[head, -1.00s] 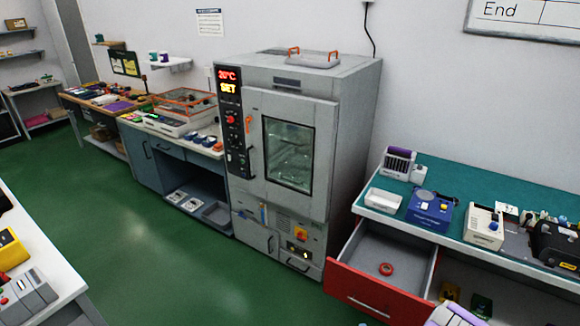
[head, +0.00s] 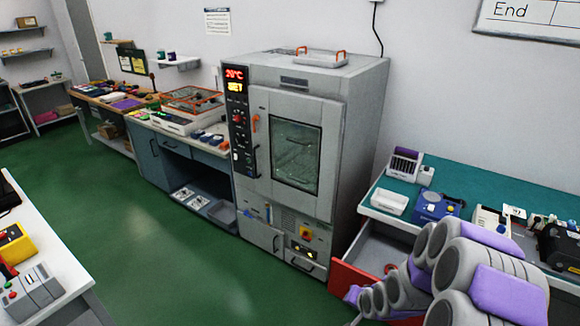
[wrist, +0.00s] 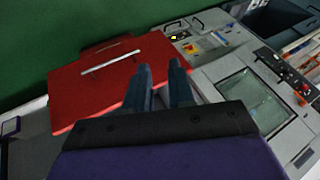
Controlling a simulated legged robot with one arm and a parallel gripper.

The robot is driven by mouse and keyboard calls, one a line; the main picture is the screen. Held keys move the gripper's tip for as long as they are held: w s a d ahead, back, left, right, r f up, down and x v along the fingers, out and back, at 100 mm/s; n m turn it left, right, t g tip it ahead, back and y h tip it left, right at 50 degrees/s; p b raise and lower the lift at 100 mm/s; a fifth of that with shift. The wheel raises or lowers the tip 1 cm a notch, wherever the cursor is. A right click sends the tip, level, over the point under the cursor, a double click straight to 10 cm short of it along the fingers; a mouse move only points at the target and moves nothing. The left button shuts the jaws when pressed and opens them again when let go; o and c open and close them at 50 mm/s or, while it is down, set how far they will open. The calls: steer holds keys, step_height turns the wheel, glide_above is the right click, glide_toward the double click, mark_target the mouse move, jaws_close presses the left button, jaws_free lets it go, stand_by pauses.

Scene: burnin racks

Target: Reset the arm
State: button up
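My gripper (wrist: 161,75) shows in the wrist view with its two dark fingers a small gap apart and nothing between them. It is over the red drawer front (wrist: 85,88), and I cannot tell how far above it. In the head view my grey and purple arm fills the lower right, in front of the open drawer (head: 345,277). The fingers cannot be made out there.
The grey oven (head: 335,170) stands shut beside the drawer. A red ring (head: 391,268) lies in the drawer. Green floor (head: 130,250) is clear at the left.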

steer(key=s+a+r+n+g+h, duration=0.2)
steer(key=s+r+n+g, duration=0.25)
steer(key=s+r, duration=1.15)
steer(key=s+a+r+g, duration=0.1)
steer(key=s+r, duration=0.3)
steer(key=s, duration=0.6)
steer(key=s+a+r+n+g, duration=0.1)
steer(key=s+r, duration=0.4)
steer(key=s, duration=0.5)
steer(key=shift+a+r+g, duration=0.15)
steer(key=shift+a+g, duration=0.3)
steer(key=shift+g, duration=0.5)
steer(key=shift+n, duration=0.25)
